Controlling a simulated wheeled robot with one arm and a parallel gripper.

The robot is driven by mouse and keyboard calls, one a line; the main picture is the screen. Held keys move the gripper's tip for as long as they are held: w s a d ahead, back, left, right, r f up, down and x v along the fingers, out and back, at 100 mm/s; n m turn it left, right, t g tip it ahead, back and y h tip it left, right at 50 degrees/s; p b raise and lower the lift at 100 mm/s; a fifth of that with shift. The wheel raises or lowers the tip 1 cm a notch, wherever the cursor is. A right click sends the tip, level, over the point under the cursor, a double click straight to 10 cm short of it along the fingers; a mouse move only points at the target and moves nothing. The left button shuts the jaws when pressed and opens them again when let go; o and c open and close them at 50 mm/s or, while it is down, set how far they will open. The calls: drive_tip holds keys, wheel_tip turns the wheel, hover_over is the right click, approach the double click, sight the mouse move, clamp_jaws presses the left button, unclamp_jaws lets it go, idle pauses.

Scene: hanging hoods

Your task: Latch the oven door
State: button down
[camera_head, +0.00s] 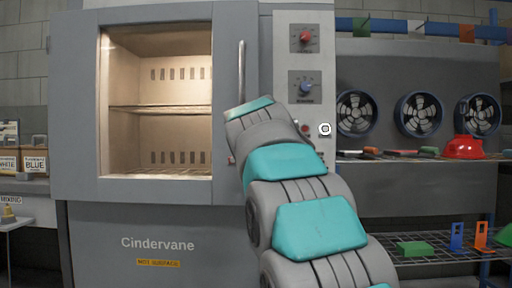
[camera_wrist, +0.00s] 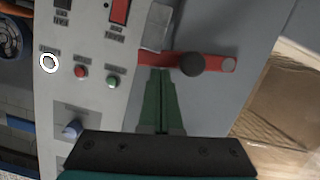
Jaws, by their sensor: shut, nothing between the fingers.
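The grey oven door (camera_head: 75,120) looks closed, with a large window and a vertical handle (camera_head: 241,75) on its right side. In the wrist view, which is upside down, a red latch bar (camera_wrist: 213,63) with a dark round knob (camera_wrist: 192,64) lies crosswise from the door toward the control panel. A grey metal catch (camera_wrist: 157,25) sits against the bar near its left end; I cannot tell whether the bar is seated in it. My gripper (camera_wrist: 161,73) has its green fingers shut and empty, tips at the bar beside the knob. In the head view my arm hides the gripper and most of the latch.
The control panel (camera_head: 304,65) beside the door carries a red knob (camera_head: 305,37), a blue knob (camera_head: 306,87) and buttons (camera_wrist: 81,71). To the right, a shelf holds a red bowl-like object (camera_head: 464,147) below several fans (camera_head: 420,114). A side table stands at far left.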

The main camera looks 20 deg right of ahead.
drive_tip(key=shift+d+f, duration=0.2)
drive_tip(key=shift+f, duration=0.15)
idle(0.5)
wheel_tip(320, 180, up, 5)
drive_tip(key=p, duration=0.3)
drive_tip(key=f+v, duration=0.1)
drive_tip(key=v, duration=0.9)
drive_tip(key=shift+s+d, duration=0.15)
